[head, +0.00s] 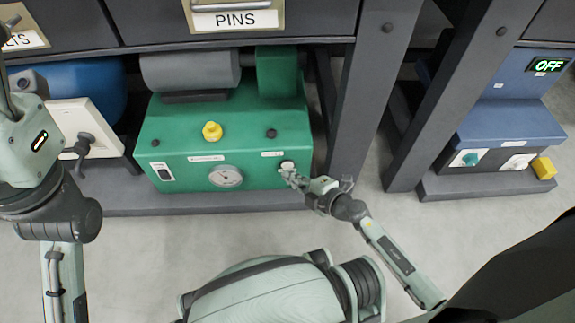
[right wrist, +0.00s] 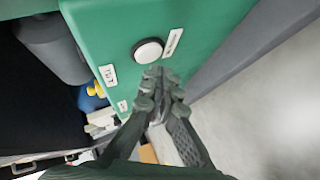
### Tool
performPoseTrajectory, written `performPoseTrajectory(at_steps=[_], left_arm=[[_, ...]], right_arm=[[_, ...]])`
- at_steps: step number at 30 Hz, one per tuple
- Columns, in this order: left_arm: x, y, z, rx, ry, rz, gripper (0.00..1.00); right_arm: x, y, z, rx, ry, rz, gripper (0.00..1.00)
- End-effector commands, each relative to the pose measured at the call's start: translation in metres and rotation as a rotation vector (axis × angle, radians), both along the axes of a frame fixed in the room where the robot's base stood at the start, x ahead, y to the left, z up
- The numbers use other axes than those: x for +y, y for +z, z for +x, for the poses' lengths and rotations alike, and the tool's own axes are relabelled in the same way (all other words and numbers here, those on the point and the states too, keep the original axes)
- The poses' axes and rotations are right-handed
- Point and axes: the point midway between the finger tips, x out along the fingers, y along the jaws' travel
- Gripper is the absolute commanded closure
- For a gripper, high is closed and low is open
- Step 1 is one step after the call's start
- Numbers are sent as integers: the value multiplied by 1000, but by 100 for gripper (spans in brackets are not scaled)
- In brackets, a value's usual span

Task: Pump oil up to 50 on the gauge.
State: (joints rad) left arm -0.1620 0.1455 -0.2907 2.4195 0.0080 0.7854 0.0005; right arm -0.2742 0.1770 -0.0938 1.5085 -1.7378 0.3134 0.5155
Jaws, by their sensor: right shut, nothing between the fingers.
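The green oil pump unit (head: 240,122) stands on the low shelf under the drawers. Its round gauge (head: 226,177) is on the front face; the reading is too small to make out. A white round button (head: 287,166) sits at the right of the front face, and it also shows in the right wrist view (right wrist: 149,51). My right gripper (head: 291,176) is shut and empty, with its fingertips just at the button; in the right wrist view the tips (right wrist: 157,75) are at the button's lower edge. I cannot tell whether they touch. The left gripper's fingers are not visible.
A yellow cap (head: 212,131) is on the pump's top. A white switch box (head: 83,130) with a dark lever stands to the left. A blue unit (head: 510,125) with an OFF display (head: 550,65) stands to the right, past a dark table leg (head: 365,90). The floor in front is clear.

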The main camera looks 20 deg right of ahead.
Motion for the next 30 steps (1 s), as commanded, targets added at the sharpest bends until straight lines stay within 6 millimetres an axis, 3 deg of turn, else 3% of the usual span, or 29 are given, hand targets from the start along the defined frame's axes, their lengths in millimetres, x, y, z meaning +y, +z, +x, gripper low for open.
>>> performPoseTrajectory(at_steps=[30], left_arm=[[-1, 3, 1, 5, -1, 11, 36]], right_arm=[[-2, 0, 8, 0, 0, -1, 100]])
